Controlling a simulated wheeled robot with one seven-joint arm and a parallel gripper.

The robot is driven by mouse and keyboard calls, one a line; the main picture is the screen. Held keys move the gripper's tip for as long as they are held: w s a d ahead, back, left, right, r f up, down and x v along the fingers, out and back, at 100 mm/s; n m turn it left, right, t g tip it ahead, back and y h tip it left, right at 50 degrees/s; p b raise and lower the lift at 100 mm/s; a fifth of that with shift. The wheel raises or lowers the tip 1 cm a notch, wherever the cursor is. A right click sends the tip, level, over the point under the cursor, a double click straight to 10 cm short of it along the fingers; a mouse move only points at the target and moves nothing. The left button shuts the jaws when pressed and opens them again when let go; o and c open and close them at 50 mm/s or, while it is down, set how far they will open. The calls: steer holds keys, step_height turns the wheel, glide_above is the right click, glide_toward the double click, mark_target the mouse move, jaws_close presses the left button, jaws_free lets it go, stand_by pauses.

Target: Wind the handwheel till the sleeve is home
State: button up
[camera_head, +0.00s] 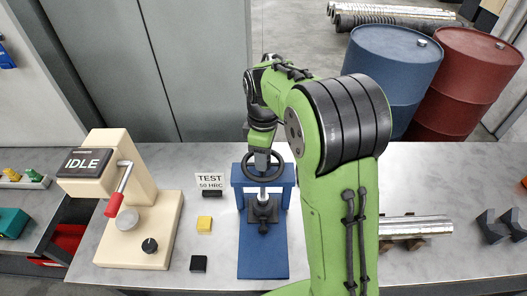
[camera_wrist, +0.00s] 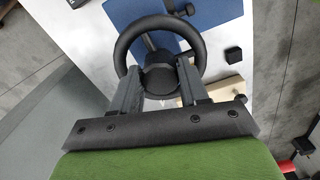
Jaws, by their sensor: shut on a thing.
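The black handwheel (camera_head: 245,168) sits on top of a blue press frame (camera_head: 262,260) in the middle of the bench. In the wrist view, the handwheel (camera_wrist: 204,48) shows its round rim and dark hub. My gripper (camera_head: 262,160) comes down on the wheel from above. In the wrist view, my gripper (camera_wrist: 161,76) has its two fingers on either side of the hub, inside the rim, shut on the wheel. A bright spindle (camera_head: 263,191) runs down below the wheel to a dark block (camera_head: 264,212). I cannot make out the sleeve for certain.
A cream tester (camera_head: 150,235) reading IDLE, with a red-handled lever, stands left. A metal bar (camera_head: 415,228) lies right on wooden supports. Blue (camera_head: 388,75) and red (camera_head: 465,85) barrels stand behind the bench.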

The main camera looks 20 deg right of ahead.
steer(key=m+p, duration=0.1)
steer(key=m, duration=0.4)
steer(key=shift+m, duration=0.3)
steer(key=m, duration=1.1)
steer(key=shift+a+m+p, duration=0.1)
steer(key=shift+m+p, duration=0.25)
steer(key=shift+m, duration=0.05)
steer(key=m, duration=0.5)
steer(key=shift+m, duration=0.4)
steer(key=o, duration=1.1)
steer(key=shift+c, duration=0.2)
step_height(320, 180, up, 16)
steer(key=p, duration=0.2)
